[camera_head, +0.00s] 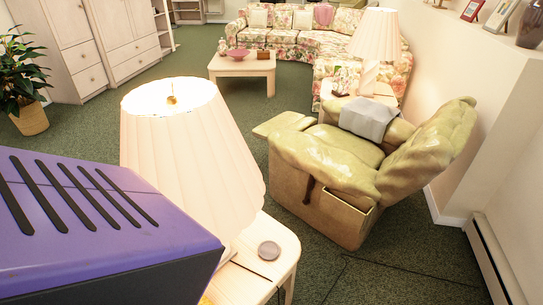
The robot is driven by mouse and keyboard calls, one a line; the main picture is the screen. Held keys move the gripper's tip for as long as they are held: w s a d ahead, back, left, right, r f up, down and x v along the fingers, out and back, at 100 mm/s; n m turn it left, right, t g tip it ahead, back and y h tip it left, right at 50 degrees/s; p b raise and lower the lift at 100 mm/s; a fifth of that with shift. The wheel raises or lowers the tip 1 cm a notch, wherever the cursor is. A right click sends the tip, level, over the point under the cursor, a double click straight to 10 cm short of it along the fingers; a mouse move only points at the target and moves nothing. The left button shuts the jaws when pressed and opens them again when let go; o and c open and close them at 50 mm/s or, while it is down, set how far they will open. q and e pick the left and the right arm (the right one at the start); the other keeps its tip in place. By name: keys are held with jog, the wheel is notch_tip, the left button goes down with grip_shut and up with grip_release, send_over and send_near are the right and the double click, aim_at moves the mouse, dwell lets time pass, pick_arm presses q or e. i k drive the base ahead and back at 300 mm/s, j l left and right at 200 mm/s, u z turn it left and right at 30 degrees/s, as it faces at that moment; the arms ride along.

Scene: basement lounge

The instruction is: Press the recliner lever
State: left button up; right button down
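A green leather recliner (352,155) stands right of the middle in the head view, its back tilted to the right and its footrest (281,125) out to the left. A dark lever (308,190) shows on its near side panel. A grey cloth (368,118) lies over the far armrest. Neither of my grippers is in view.
A lit lamp (185,150) and a small round object (269,250) are on a side table (262,275) in front of the recliner. A purple slotted box (100,225) fills the lower left. Green carpet (375,280) is open at lower right, beside the wall heater (492,260).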

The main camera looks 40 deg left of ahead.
aim_at(309, 189)
jog(key=i+u, duration=0.15)
jog(key=u, duration=0.25)
jog(key=i+l+u, duration=0.1)
jog(key=u, duration=0.25)
jog(key=i+l+u, duration=0.15)
jog(key=u, duration=0.25)
jog(key=i+l+u, duration=0.15)
jog(key=u, duration=0.2)
jog(key=i+l+u, duration=0.3)
jog(key=u, duration=0.2)
jog(key=i+l+u, duration=0.2)
jog(key=l+u, duration=0.3)
jog(key=i+l+u, duration=0.1)
jog(key=l, duration=0.15)
jog(key=l+u, duration=0.15)
jog(key=i+l, duration=0.05)
jog(key=l, duration=0.05)
